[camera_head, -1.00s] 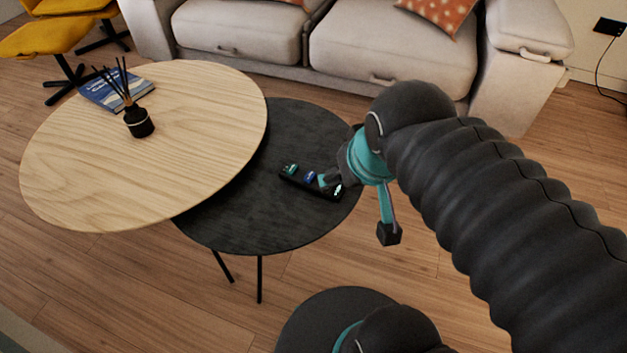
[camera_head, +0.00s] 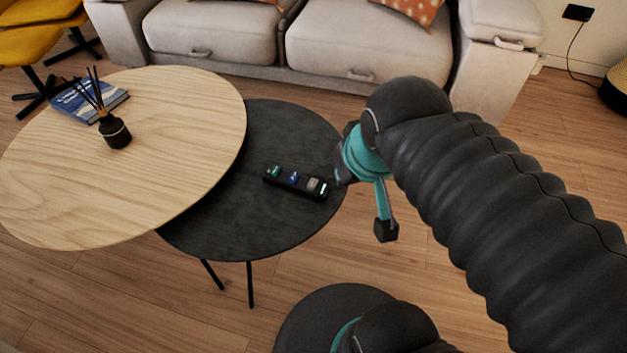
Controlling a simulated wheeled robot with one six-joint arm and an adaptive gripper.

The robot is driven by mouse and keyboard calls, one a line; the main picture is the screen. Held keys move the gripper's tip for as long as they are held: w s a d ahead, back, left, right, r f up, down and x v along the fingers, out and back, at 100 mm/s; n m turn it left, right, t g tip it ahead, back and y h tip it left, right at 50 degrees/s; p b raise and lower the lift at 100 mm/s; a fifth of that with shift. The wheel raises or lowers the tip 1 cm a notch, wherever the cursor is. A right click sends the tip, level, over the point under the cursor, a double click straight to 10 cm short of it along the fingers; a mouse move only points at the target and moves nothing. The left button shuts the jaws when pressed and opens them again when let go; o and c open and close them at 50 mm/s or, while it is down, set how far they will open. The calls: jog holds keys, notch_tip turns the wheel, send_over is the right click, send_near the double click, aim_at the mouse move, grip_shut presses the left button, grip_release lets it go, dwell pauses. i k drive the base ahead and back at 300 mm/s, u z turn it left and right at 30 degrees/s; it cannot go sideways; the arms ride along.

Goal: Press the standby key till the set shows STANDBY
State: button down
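A small black key set (camera_head: 295,183) lies on the dark round table (camera_head: 240,228), near its right side. It carries a green key, a blue key and a greyish key in a row, with a small pale lit patch at its right end. The lettering is too small to read. My gripper (camera_head: 345,160) is at the right edge of the dark table, to the right of the set and apart from it in the picture.
A higher pale wooden table (camera_head: 190,120) overlaps the dark one at left. It bears a black reed diffuser (camera_head: 115,132) and a blue book (camera_head: 88,100). A light sofa (camera_head: 350,45) stands behind.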

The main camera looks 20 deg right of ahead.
aim_at(312, 183)
jog(key=z, duration=1.85)
jog(key=k, duration=1.5)
jog(key=u, duration=1.8)
jog(key=i, duration=0.5)
jog(key=u, duration=0.05)
